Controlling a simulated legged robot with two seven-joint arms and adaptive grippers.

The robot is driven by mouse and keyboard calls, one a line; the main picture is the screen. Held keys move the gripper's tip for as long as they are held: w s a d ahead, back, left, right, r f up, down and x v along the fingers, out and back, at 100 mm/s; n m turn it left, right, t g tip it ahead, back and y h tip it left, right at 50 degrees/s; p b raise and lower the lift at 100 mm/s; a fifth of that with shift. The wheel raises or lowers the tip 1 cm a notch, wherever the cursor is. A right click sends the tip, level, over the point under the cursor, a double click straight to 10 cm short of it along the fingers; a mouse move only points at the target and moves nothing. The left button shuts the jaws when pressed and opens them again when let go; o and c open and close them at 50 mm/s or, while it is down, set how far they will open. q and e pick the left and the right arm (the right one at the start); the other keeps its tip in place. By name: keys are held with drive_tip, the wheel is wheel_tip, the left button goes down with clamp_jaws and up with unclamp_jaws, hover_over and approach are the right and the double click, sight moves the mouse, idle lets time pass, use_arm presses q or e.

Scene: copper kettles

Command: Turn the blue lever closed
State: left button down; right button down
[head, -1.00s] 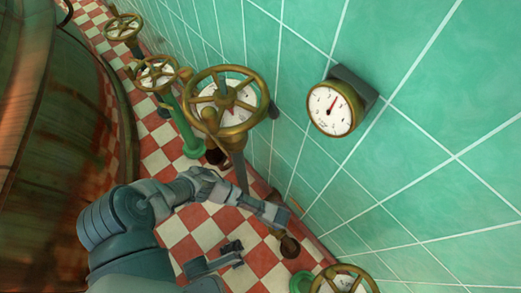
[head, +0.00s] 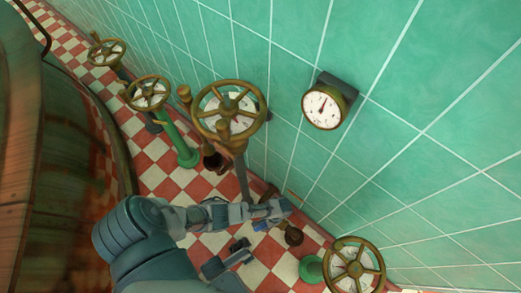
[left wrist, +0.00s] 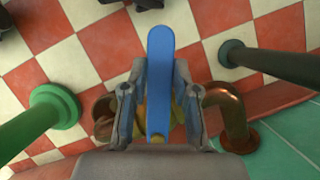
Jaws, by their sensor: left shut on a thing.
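The blue lever (left wrist: 160,70) fills the middle of the left wrist view, a long flat handle between my fingers. In the head view a bit of the blue lever (head: 262,224) shows by the fingertips, low near the wall. My left gripper (head: 272,213) reaches in from the left, shut on the lever. In the left wrist view its two fingers (left wrist: 160,105) sit on either side of the handle. The yellow part under the lever is mostly hidden. My right gripper does not show clearly in any view.
Brass handwheels (head: 230,112) on posts line the wall, another handwheel (head: 354,268) at bottom right. A gauge (head: 323,107) hangs on the green tiled wall. A copper pipe (left wrist: 230,115) and a green post (left wrist: 55,108) flank the gripper. A large copper kettle (head: 60,170) stands left.

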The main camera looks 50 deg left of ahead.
use_arm(q)
drive_tip(key=shift+w+d+n+h+p, duration=0.15)
drive_tip(key=shift+d+n+h, duration=0.3)
drive_tip(key=shift+d+n, duration=0.65)
drive_tip(key=shift+w+d+n+h+p, duration=0.1)
drive_tip(key=shift+d+n+h+p, duration=0.3)
drive_tip(key=shift+n, duration=1)
drive_tip(key=shift+d, duration=0.35)
drive_tip(key=c, duration=0.9)
unclamp_jaws()
drive_tip(key=shift+a, duration=0.1)
drive_tip(key=v, duration=1.2)
drive_tip(key=shift+s+a, duration=0.1)
drive_tip(key=shift+s, duration=0.05)
